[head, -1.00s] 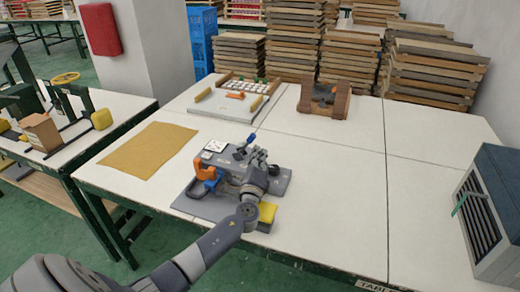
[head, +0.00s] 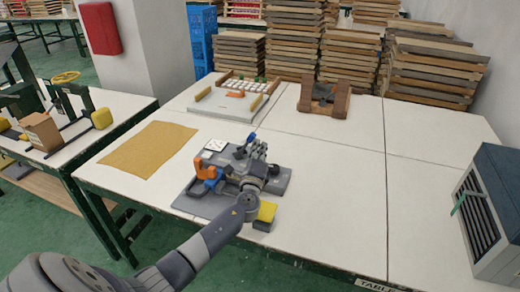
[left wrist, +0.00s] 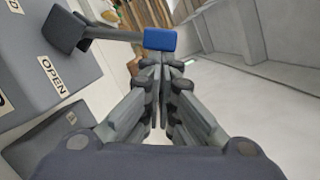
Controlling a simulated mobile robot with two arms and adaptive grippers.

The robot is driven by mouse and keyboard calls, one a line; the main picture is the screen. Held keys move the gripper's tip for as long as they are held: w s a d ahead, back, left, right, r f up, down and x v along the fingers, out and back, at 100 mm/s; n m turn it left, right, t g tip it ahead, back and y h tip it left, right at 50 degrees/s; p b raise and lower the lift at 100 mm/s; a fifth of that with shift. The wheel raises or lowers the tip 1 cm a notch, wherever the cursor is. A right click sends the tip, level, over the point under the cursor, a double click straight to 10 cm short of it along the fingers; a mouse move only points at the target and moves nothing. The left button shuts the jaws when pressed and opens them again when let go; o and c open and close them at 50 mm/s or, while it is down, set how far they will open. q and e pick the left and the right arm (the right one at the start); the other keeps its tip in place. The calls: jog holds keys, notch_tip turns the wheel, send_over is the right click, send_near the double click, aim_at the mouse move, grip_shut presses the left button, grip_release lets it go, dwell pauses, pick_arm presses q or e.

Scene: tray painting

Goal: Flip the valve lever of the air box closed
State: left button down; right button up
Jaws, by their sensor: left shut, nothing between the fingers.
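The air box (head: 228,180) is a grey unit on the white table in the head view. In the left wrist view its grey body (left wrist: 45,80) fills the left side, with an "OPEN" label on it. The valve lever (left wrist: 115,34) is a grey bar with a blue tip (left wrist: 160,39), reaching right from a pivot at upper left. My left gripper (left wrist: 160,65) is shut and empty, its fingertips just below the blue tip in that view; I cannot tell whether they touch. In the head view the left gripper (head: 256,150) is beside the blue tip (head: 251,138). My right gripper is not in view.
A yellow block (head: 265,215) is at the air box's front right. A tan sheet (head: 148,148) lies to the left. A tray fixture (head: 232,105) and a brown stand (head: 324,97) are behind. A grey vented unit (head: 492,215) stands at right. The table's right-middle is clear.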

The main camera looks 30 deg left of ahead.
pick_arm(q)
jog(key=shift+a+r+n, duration=0.2)
jog(key=shift+r+n, duration=0.05)
jog(key=shift+n, duration=0.05)
jog(key=s+a+r+n+g+h+p, duration=0.1)
jog(key=s+a+r+n+g+p, duration=0.1)
jog(key=a+n+p, duration=0.4)
jog(key=shift+s+a+r+n+p, duration=0.25)
jog(key=shift+a+r+n, duration=0.5)
jog(key=shift+a+n, duration=0.9)
jog(key=shift+d, duration=0.1)
